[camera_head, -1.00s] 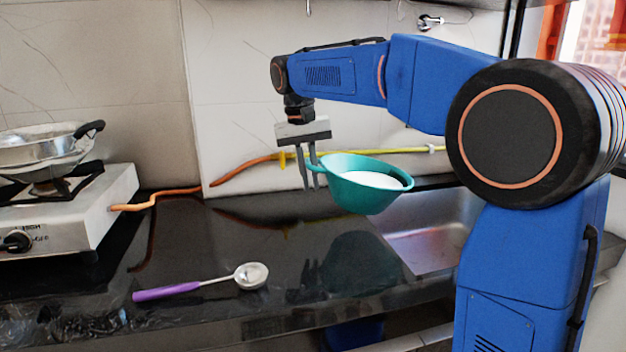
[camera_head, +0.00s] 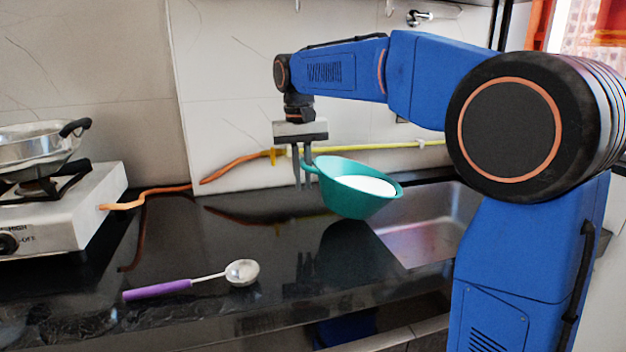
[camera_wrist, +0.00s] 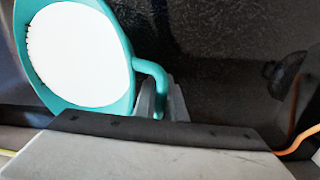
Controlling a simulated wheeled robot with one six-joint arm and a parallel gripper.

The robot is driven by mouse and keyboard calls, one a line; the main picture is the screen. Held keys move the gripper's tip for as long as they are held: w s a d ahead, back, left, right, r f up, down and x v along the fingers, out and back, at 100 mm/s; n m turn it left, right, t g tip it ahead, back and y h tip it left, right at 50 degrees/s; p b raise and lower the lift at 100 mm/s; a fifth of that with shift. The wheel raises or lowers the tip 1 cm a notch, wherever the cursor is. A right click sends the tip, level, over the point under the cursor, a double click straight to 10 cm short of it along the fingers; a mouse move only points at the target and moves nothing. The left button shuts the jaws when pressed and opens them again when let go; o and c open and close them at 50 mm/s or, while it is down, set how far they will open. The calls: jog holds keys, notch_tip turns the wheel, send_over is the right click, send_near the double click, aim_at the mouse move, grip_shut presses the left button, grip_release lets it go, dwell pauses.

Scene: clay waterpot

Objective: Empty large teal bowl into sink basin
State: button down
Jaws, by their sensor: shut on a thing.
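The large teal bowl (camera_head: 345,199) hangs in the air above the dark counter, just left of the sink basin (camera_head: 425,232). It holds a white filling and tilts slightly down to the right. My gripper (camera_head: 302,180) points down and is shut on the handle at the bowl's left side. In the wrist view the bowl (camera_wrist: 125,45) shows at the upper left with its white contents, and its handle runs between the fingers (camera_wrist: 160,105). The basin's right part is hidden behind my arm.
A ladle with a purple handle (camera_head: 158,290) lies on the counter (camera_head: 215,245) at front left. A gas stove (camera_head: 75,215) with a metal pan (camera_head: 30,150) stands at far left. An orange hose (camera_head: 160,193) runs along the back. A wall tap (camera_head: 420,17) is above.

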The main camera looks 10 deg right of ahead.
aim_at(318, 166)
jog(key=shift+d+f+y, duration=0.15)
jog(key=shift+f+y, duration=0.15)
jog(key=shift+y, duration=0.1)
jog(key=shift+d+r, duration=0.1)
jog(key=shift+r, duration=0.05)
dwell(1.1)
jog(key=shift+d+r+y, duration=0.35)
jog(key=shift+r+y, duration=0.15)
jog(key=shift+r, duration=0.3)
jog(key=shift+d+r, duration=0.2)
jog(key=shift+r, duration=0.05)
dwell(1.0)
jog(key=shift+s+d+r+y, duration=0.1)
jog(key=shift+d+r+y, duration=0.35)
jog(key=shift+r, duration=0.25)
jog(key=shift+d+r, duration=0.15)
jog(key=shift+r, duration=0.05)
dwell(1.0)
jog(key=shift+s+d+r+y, duration=0.1)
jog(key=shift+d+r+y, duration=0.45)
jog(key=shift+d+r, duration=0.1)
jog(key=shift+d+r, duration=0.2)
dwell(1.1)
